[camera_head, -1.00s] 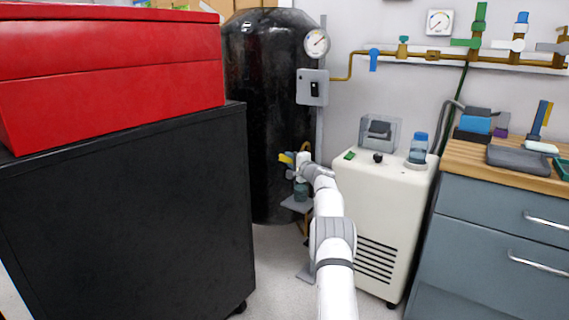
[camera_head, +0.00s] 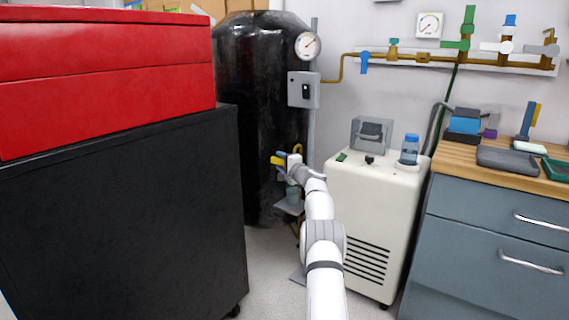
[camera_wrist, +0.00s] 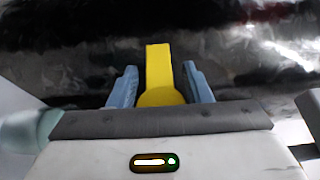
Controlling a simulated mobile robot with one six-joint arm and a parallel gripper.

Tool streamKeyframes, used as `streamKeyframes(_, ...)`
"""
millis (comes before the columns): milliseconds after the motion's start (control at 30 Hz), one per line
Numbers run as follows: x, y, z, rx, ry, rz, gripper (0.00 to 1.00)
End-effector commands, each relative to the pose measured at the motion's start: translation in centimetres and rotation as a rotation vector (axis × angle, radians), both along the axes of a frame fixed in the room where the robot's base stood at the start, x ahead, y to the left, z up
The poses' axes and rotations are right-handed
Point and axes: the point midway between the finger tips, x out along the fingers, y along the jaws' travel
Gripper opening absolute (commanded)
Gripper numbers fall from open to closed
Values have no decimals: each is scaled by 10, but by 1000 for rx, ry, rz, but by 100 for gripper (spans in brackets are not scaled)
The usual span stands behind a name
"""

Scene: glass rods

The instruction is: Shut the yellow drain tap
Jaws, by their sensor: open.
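The yellow drain tap (camera_wrist: 159,72) is in the middle of the wrist view, its lever pointing away from the gripper toward the black tank. Its rounded end lies between the two blue fingers of my gripper (camera_wrist: 160,88), which are open on either side with a gap to each. In the head view the yellow tap (camera_head: 277,160) is a small patch low on the tank's front, at the end of my white arm. My gripper (camera_head: 284,163) is there too, small and partly hidden by my wrist.
The tall black tank (camera_head: 262,100) stands behind the tap. A red chest (camera_head: 105,80) on a black cabinet (camera_head: 120,210) stands close on the left. A cream machine (camera_head: 375,205) stands to the right of my arm. A strip of floor is clear between.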

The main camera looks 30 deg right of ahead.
Motion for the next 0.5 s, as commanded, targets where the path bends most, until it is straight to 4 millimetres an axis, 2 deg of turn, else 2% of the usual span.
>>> streamKeyframes(267, -12, -2, 1, 2, 1, 0, 45)
streamKeyframes(500, -38, -3, 1, 2, 2, -1, 45)
